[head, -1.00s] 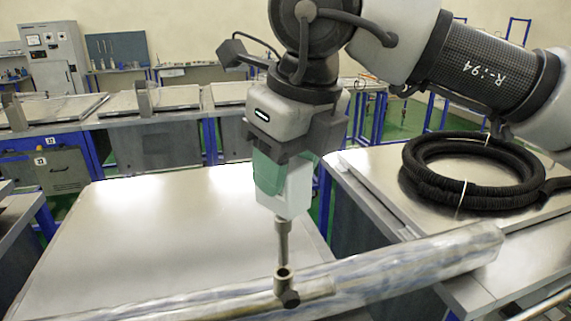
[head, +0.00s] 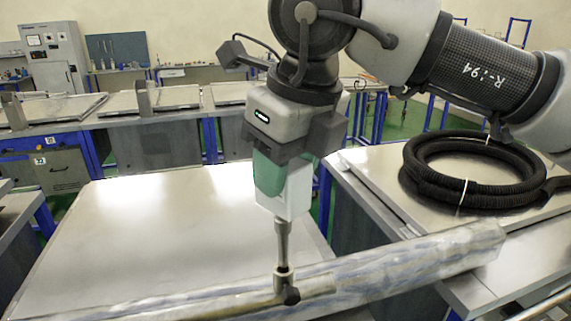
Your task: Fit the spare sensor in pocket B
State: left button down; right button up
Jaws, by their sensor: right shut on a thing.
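My right gripper (head: 285,170) comes down in the middle of the head view. Its greenish fingers are shut on a white block (head: 297,192), which I take to be the spare sensor. A thin grey metal stem (head: 283,240) points down below the block. The stem's lower end is at a small metal fitting (head: 284,281) with a dark knob, on a long mottled grey bar (head: 400,268). I cannot tell whether the stem is inside the fitting or only touching it. No label for pocket B is readable. My left gripper is not in view.
A bare, shiny metal table (head: 150,230) lies behind the bar, with free room on the left. A coiled black hose (head: 425,185) lies on the bench at the right. More benches (head: 150,105) and a grey control cabinet (head: 55,55) stand farther back.

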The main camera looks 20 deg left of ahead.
aim_at(286, 198)
jog(key=shift+f+b, duration=1.7)
jog(key=shift+f, duration=0.35)
jog(key=o, duration=1)
jog(key=shift+p+v, duration=2.05)
jog(key=shift+v, duration=1.45)
jog(key=shift+s, duration=0.1)
jog(key=v, duration=1)
jog(key=shift+d+r+b, duration=0.1)
jog(key=shift+r+b, duration=0.3)
